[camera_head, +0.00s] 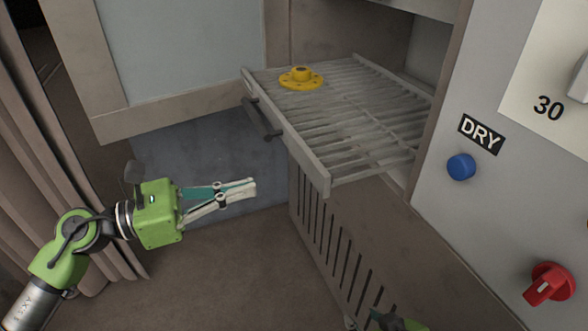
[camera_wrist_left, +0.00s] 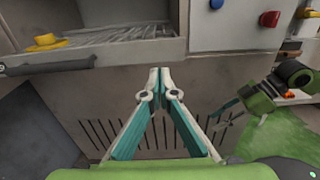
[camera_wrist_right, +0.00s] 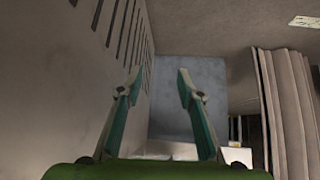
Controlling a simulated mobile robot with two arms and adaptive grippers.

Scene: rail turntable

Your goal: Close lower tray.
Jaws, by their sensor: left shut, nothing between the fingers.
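The lower tray (camera_head: 345,110) is a grey slatted rack pulled out of the cabinet, with a dark bar handle (camera_head: 262,119) on its front edge. A yellow flanged part (camera_head: 301,78) lies on it near the front left corner. In the left wrist view, the tray's front panel (camera_wrist_left: 130,55) is at the upper left, with the handle at the far left. My left gripper (camera_head: 252,188) is shut and empty, in front of and below the tray, apart from it. My right gripper (camera_wrist_right: 157,75) is open and empty beside the vented cabinet panel; in the head view only a bit shows at the bottom edge.
A control panel right of the tray has a blue button (camera_head: 461,167) under a DRY label and a red knob (camera_head: 549,284). An open cabinet door (camera_head: 180,60) stands left of the tray. A curtain (camera_head: 40,150) hangs at far left. The floor before the tray is clear.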

